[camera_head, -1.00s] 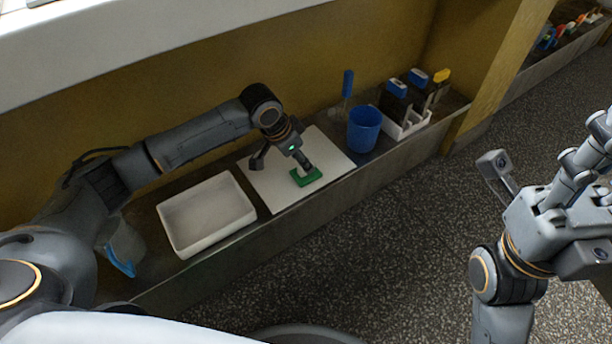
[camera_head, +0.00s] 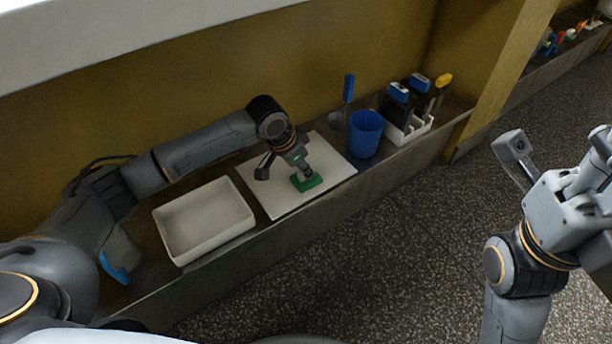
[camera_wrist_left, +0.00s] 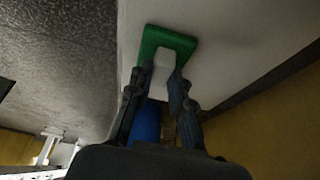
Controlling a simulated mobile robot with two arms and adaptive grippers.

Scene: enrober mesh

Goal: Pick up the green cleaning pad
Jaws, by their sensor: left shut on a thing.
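The green cleaning pad (camera_head: 307,183) lies on the white board at the front half of the shelf, close to its front edge. It has a light grip block on top, seen in the left wrist view between the fingers (camera_wrist_left: 164,62). My left gripper (camera_head: 307,174) is above the pad, with its fingers shut on that block. In the left wrist view the fingers (camera_wrist_left: 160,85) stand on both sides of the block and the green pad (camera_wrist_left: 178,40) shows beyond them. My right arm is at the right of the head view, but its fingertips are not clear.
The white board (camera_head: 276,205) lies between a white tray (camera_head: 160,218) on the left and a blue cup (camera_head: 365,134) on the right. Blue- and yellow-topped tools (camera_head: 398,92) stand in a white holder (camera_head: 420,131). A wall rises behind the shelf; open floor is in front.

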